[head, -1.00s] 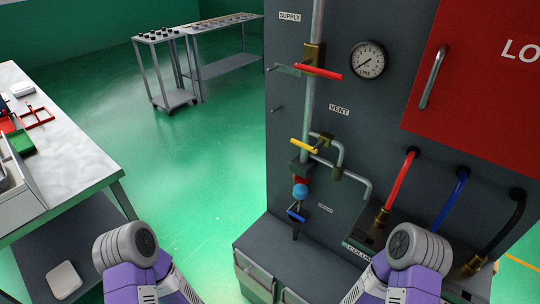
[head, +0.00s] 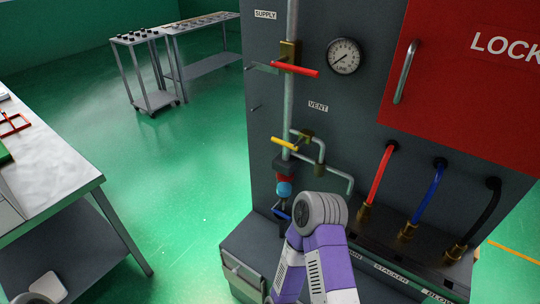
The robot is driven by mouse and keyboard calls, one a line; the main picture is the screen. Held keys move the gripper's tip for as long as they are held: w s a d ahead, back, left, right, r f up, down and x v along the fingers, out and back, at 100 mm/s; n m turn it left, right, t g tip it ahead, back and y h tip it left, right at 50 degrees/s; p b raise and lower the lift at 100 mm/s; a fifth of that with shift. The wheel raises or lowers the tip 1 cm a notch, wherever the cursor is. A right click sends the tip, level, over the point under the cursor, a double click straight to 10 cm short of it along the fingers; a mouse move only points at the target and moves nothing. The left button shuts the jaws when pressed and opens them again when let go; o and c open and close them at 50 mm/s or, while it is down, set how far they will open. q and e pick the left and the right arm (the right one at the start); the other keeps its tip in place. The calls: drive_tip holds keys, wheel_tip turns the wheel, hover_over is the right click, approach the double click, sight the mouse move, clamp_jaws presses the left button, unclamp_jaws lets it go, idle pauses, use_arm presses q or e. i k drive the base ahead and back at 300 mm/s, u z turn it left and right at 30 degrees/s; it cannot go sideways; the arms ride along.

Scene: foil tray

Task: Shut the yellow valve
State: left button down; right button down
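The yellow valve handle (head: 285,143) is on the grey panel, below the VENT label. It is a short lever lying slightly tilted, close to level, in front of the vertical pipe (head: 291,95). Brass fittings of the branch pipe sit just to its right. My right arm, purple with a grey round joint, rises in the lower middle, below and right of the yellow handle and apart from it in the picture. A bit of my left arm shows at the lower left edge.
A red valve handle (head: 295,69) is above the yellow one, and a blue handle (head: 281,213) is below, partly near my arm. A gauge (head: 344,56), a red door (head: 462,80) and several hoses are to the right. A worktable (head: 62,170) stands at left; green floor between is clear.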

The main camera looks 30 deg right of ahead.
sight(295, 147)
drive_tip(key=k, duration=0.35)
drive_tip(key=z, duration=0.85)
